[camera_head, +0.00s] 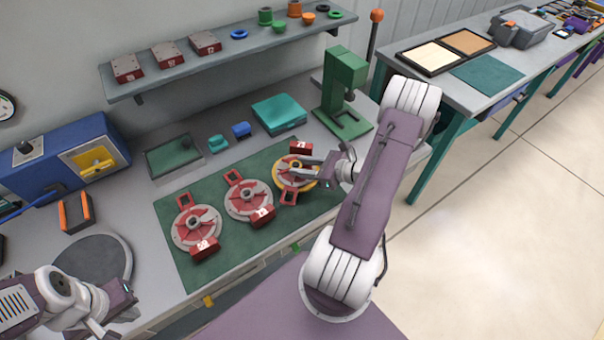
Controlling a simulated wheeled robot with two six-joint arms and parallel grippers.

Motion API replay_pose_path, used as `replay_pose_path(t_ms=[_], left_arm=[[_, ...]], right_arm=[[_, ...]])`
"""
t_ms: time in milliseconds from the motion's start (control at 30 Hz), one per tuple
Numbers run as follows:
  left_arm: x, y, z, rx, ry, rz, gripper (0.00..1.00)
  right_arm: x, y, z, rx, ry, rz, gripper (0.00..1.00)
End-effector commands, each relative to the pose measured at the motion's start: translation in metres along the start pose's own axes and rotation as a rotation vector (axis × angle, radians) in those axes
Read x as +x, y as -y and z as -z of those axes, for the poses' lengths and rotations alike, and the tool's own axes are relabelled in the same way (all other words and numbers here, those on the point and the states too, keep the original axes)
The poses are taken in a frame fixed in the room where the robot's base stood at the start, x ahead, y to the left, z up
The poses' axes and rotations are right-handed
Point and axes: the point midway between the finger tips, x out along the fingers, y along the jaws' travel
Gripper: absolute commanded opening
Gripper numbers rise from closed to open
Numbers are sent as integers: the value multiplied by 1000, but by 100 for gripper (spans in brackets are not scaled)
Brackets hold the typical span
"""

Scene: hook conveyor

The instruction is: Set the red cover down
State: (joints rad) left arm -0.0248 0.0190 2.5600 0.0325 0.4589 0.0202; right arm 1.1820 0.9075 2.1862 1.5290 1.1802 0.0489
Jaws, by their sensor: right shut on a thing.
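A round red cover (293,173) with a yellow rim sits at the right end of the green mat (190,275), low over it or on it; I cannot tell whether it touches. My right gripper (312,172) reaches in from the right and is shut on it at its right side. The fingertips partly hide that side. Two similar round red and grey assemblies, one in the middle (247,199) and one at the left (196,228), lie on the same mat. My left gripper (118,317) is at the lower left, away from the mat; its jaw state is unclear.
A green press (343,95) stands behind my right arm. A shelf (225,55) hangs above. A round grey plate (92,262) is at left.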

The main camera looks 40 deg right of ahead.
Motion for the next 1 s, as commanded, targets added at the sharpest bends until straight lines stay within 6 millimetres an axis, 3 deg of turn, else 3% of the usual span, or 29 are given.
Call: replay_pose_path(t_ms=[233,667,700,733,1000], left_arm=[[-3,0,0,0,0,0,0],[2,0,0,0,0,0,0],[1,0,0,0,0,0,0],[1,0,0,0,0,0,0],[1,0,0,0,0,0,0]], right_arm=[[13,0,31,3,3,0,0],[16,0,38,-1,3,0,0],[15,0,38,1,-1,0,46],[15,0,38,1,-1,0,54],[15,-1,38,1,-1,-1,57]])
